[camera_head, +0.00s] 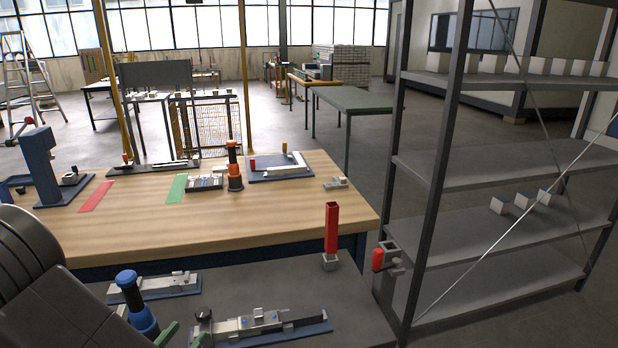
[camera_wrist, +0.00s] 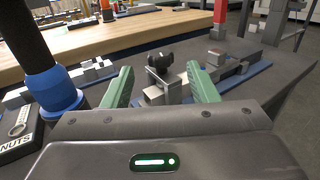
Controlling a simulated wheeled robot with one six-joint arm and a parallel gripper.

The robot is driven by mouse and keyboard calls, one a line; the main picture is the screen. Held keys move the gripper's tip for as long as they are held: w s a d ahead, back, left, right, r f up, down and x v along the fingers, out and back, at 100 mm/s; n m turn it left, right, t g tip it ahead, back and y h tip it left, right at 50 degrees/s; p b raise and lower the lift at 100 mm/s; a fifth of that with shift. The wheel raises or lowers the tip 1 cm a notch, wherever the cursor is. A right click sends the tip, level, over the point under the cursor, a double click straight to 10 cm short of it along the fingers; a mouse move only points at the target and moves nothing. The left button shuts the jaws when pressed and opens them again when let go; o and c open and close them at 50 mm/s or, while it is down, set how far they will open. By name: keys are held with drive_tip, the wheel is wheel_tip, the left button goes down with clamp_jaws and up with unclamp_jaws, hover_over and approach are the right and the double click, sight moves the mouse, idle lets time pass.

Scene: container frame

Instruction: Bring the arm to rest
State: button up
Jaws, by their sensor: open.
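My gripper (camera_head: 182,337) shows only by its green fingertips at the bottom edge of the head view. In the wrist view my gripper (camera_wrist: 160,86) has its two green fingers spread wide, with nothing held between them. Beyond the fingers is a metal fixture with a black knob (camera_wrist: 160,60), on a blue base plate on the grey bench. The fixture also shows in the head view (camera_head: 262,321), to the right of the fingertips. Most of my arm is hidden; a dark, rounded part fills the lower left of the head view.
A blue-collared black post (camera_head: 137,304) stands close left of my gripper. A black NUTS tray (camera_wrist: 18,130) is at lower left. A red square tube (camera_head: 331,228) stands upright near the wooden table (camera_head: 290,217). Grey shelves (camera_head: 500,160) rise at right.

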sight(202, 312)
drive_tip(key=p+x, duration=0.1)
drive_tip(key=x, duration=0.6)
drive_tip(key=shift+w+d, duration=0.1)
drive_tip(key=shift+d, duration=0.05)
drive_tip(key=shift+w+r+h+p, duration=0.15)
drive_tip(key=shift+h+p, duration=0.15)
drive_tip(key=shift+p, duration=0.15)
drive_tip(key=shift+a+m+g+h+p, duration=0.2)
drive_tip(key=shift+m+g+h+p, duration=0.25)
drive_tip(key=shift+m+h, duration=0.4)
drive_tip(key=shift+d+m+g+h+p, duration=0.1)
drive_tip(key=shift+m+g+h+p, duration=0.4)
drive_tip(key=shift+h, duration=0.35)
drive_tip(key=shift+m+h, duration=0.35)
drive_tip(key=shift+h, duration=0.05)
drive_tip(key=b+v, duration=0.2)
drive_tip(key=v, duration=0.9)
drive_tip(key=shift+d, duration=0.1)
drive_tip(key=shift+d+r, duration=0.1)
